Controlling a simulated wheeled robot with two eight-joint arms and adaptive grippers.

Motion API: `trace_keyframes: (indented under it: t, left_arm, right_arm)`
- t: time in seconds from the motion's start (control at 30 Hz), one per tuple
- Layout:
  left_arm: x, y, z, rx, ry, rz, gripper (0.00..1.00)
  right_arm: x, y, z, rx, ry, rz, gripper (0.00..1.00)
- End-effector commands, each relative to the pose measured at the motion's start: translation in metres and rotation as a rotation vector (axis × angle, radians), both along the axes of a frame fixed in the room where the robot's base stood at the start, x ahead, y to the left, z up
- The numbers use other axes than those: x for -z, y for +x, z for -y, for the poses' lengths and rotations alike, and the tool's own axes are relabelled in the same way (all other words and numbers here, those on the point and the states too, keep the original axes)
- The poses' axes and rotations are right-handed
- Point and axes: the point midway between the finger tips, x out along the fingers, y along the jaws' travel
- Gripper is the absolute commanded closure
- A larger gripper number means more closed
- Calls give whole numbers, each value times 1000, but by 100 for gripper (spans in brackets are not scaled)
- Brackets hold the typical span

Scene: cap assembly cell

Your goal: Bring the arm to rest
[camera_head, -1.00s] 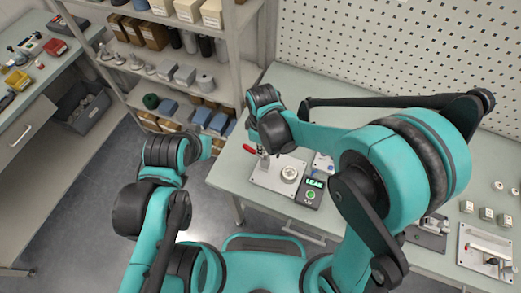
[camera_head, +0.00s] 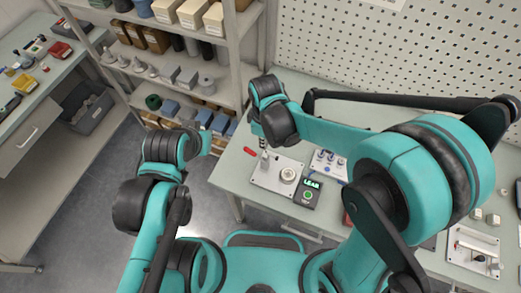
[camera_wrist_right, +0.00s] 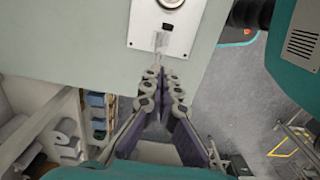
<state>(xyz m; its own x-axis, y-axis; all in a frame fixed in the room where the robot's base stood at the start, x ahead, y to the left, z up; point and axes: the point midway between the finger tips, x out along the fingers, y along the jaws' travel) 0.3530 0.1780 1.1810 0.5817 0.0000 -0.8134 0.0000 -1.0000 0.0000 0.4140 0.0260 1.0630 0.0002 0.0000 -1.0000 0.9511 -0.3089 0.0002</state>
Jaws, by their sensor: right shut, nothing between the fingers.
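My right arm (camera_head: 420,165) reaches across the workbench from the right in the head view, its wrist (camera_head: 272,112) above the bench's left part. My right gripper (camera_wrist_right: 162,80) shows in the right wrist view with its fingers together and empty. Its tips lie in front of the bench's edge and a light fixture plate (camera_wrist_right: 148,38) in that picture; I see no contact. My left arm (camera_head: 150,205) is folded at the left, over the floor; its gripper does not show.
A shelf unit (camera_head: 233,70) stands behind; another bench (camera_head: 50,100) is at left.

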Motion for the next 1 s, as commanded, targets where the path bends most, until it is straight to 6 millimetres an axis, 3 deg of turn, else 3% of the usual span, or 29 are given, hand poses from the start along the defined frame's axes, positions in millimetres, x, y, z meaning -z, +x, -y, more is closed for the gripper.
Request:
trace_keyframes:
  t: [0.6, 0.77, 1.0]
  left_arm:
    - [5, 0, 0, 0, 0, 0, 100]
    - [30, 0, 0, 0, 0, 0, 100]
    - [80, 0, 0, 0, 0, 0, 100]
  right_arm:
    - [-1, 0, 6, 28, 6, 11, 100]
    - [-6, 0, 39, 202, 47, 85, 100]
    - [-7, -16, 116, 633, 167, 270, 100]
